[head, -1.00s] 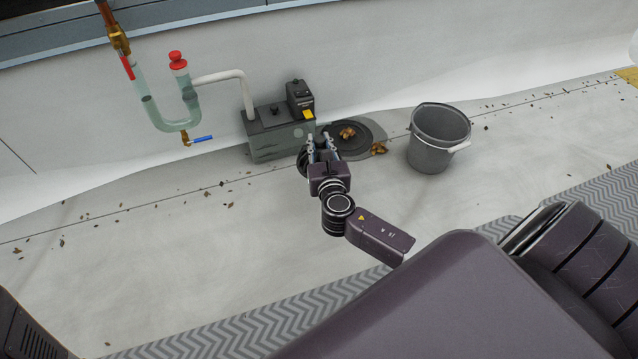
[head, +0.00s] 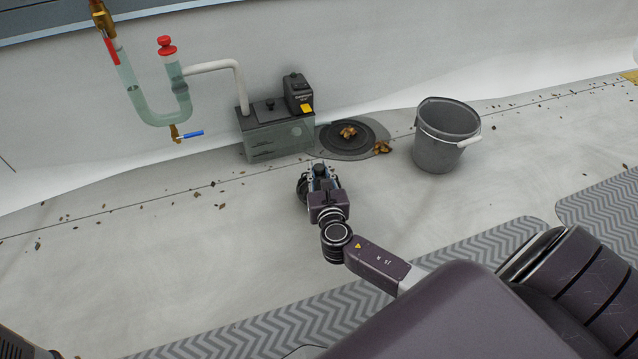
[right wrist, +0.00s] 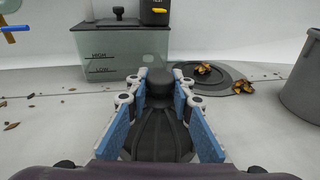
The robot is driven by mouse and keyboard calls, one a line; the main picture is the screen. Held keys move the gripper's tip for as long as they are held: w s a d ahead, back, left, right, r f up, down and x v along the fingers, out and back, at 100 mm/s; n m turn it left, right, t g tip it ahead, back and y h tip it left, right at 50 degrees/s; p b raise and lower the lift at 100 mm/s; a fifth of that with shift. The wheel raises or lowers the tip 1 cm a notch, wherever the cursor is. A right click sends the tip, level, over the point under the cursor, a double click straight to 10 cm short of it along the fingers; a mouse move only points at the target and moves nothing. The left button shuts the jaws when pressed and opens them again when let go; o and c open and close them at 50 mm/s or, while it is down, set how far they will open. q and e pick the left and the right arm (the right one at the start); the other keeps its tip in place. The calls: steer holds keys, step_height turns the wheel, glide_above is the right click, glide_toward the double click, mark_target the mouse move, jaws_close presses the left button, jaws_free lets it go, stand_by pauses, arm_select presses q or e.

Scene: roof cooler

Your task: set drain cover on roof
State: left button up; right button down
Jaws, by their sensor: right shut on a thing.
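The drain cover (right wrist: 158,135) is a dark ribbed dome with a knob on top. In the right wrist view my right gripper (right wrist: 160,88) is shut on the knob, a blue pad on each side. In the head view the gripper (head: 322,172) hides most of the cover; only its dark edge (head: 302,188) shows. I cannot tell whether the cover touches the roof (head: 230,270). The round dark drain (head: 366,134) lies beyond and to the right of the gripper, with a clump of brown leaves (head: 348,132) on it. My left gripper is not in view.
A translucent tank (head: 278,138) with a black pump stands left of the drain. A grey bucket (head: 440,150) stands right of it. More leaves (head: 382,147) lie at the drain's edge. Clear pipework (head: 155,115) is at upper left. The roof left of my gripper is open.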

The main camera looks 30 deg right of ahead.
mark_target(319, 181)
steer(key=shift+f+b, duration=1.45)
steer(key=shift+f, duration=0.45)
steer(key=shift+f, duration=0.1)
steer(key=shift+f, duration=0.15)
steer(key=c, duration=1.7)
jaws_free()
